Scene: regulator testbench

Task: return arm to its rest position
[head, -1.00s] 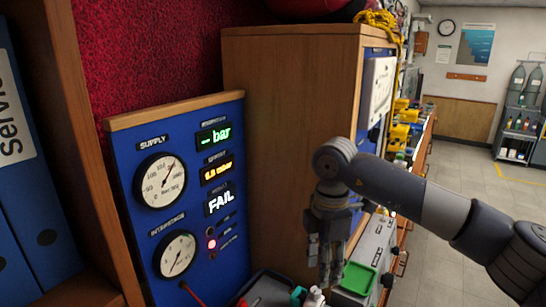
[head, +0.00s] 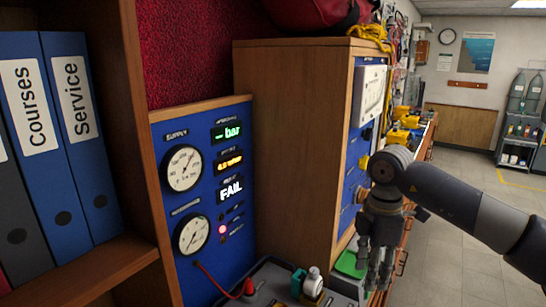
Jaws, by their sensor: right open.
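My right arm comes in from the right edge in the head view, and its gripper (head: 376,262) points down. The gripper is open and empty, in front of the green tray (head: 351,264) and the bench drawers. My left gripper is out of view. The blue test panel (head: 206,199) stands left of the gripper, well apart from it. It has two round gauges, a green "bar" display, an orange display and a white "FAIL" display (head: 231,189). A red light glows below them.
A tall wooden cabinet (head: 290,150) stands between the panel and my right arm. A dark tray (head: 262,284) with a red-hosed fitting and a white-topped part (head: 313,283) lies at the bottom. Blue binders (head: 73,120) fill a shelf at left. Open floor (head: 455,250) is at right.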

